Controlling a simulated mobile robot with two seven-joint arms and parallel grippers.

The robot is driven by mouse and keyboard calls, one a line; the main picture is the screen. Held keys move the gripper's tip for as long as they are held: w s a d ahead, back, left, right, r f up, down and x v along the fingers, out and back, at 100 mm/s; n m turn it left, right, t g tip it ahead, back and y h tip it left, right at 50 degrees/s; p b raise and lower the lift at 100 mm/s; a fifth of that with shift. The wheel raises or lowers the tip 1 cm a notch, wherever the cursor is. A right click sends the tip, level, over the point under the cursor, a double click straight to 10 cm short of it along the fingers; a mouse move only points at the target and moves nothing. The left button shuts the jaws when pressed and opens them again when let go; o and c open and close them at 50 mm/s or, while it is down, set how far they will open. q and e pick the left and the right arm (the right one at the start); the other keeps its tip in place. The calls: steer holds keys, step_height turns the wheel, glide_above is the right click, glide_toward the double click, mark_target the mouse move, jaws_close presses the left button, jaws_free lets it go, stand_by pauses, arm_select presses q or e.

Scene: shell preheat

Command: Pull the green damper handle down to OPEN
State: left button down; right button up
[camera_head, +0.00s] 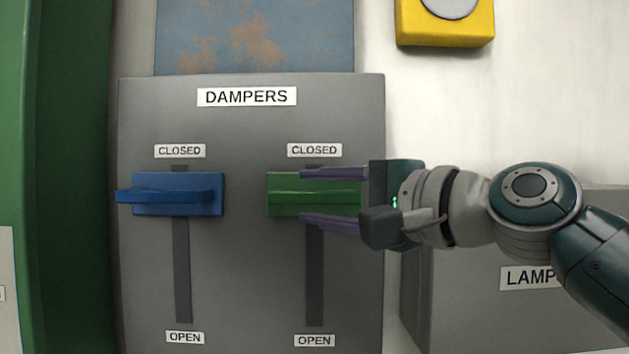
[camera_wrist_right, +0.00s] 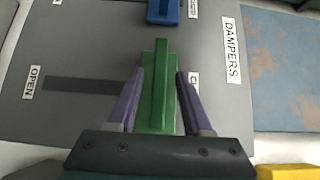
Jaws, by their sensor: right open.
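The green damper handle (camera_head: 285,194) is at the top of its slot, just under the CLOSED label (camera_head: 314,150). The OPEN label (camera_head: 314,341) is at the slot's lower end. My right gripper (camera_head: 303,196) is open, one purple finger above the green handle and one below it. In the right wrist view, the green handle (camera_wrist_right: 158,85) lies between the two fingers, with a visible gap on each side. My left gripper is not in view.
The blue damper handle (camera_head: 178,194) is at the top of its own slot, to the left. Both are on the grey DAMPERS panel (camera_head: 245,125). A yellow box (camera_head: 445,30) is at the upper right, and a grey LAMP box (camera_head: 460,305) is behind my right arm.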

steer(key=shift+w+a, duration=0.35)
jaws_close()
stand_by(0.3)
stand_by(1.0)
